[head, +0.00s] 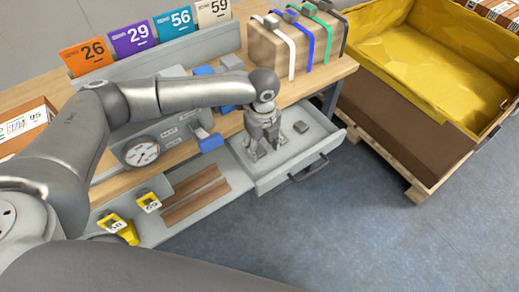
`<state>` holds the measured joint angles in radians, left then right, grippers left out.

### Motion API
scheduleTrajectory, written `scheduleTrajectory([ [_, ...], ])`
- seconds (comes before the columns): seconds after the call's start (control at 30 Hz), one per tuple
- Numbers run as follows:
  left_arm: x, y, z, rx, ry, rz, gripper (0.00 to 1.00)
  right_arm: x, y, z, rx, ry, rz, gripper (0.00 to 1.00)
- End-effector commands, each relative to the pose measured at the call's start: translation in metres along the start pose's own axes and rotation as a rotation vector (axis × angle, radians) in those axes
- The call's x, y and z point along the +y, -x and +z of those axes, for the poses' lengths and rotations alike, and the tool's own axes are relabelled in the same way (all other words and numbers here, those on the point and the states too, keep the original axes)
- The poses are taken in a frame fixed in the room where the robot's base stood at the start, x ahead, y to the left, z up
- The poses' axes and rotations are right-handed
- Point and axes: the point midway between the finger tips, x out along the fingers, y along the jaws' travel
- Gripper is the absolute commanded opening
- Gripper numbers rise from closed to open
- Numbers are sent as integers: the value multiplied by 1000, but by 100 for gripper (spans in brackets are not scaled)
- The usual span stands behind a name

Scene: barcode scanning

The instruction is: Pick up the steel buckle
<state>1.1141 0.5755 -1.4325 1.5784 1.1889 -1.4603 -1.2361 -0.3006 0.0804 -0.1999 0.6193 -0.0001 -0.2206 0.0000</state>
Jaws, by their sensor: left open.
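An open grey drawer (318,148) sticks out from under the workbench. A small grey metal piece (301,127), which looks like a steel buckle, lies on the drawer floor toward the right. My left gripper (266,152) points down into the left part of the drawer. It is open, with its fingers spread, left of that piece and apart from it. Whether something small lies between or behind the fingers is too small to tell. My right gripper is not in view.
A cardboard box with white, blue, green and dark straps (264,47) stands on the bench above the drawer. A dial scale (141,153) is left of the gripper. Numbered cards (131,37) line the back. A yellow-lined crate (425,60) stands at right; floor in front is clear.

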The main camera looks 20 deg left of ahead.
Motion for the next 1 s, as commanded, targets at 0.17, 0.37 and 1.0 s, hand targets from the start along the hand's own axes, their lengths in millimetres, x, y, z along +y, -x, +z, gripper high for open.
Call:
scheduleTrajectory([
  [0.17,0,-20,0,-1,1,1,55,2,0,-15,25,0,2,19],
  [0.37,0,-22,0,-1,0,-1,55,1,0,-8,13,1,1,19],
  [1.0,0,-21,0,-1,1,-2,6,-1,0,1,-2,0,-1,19],
])
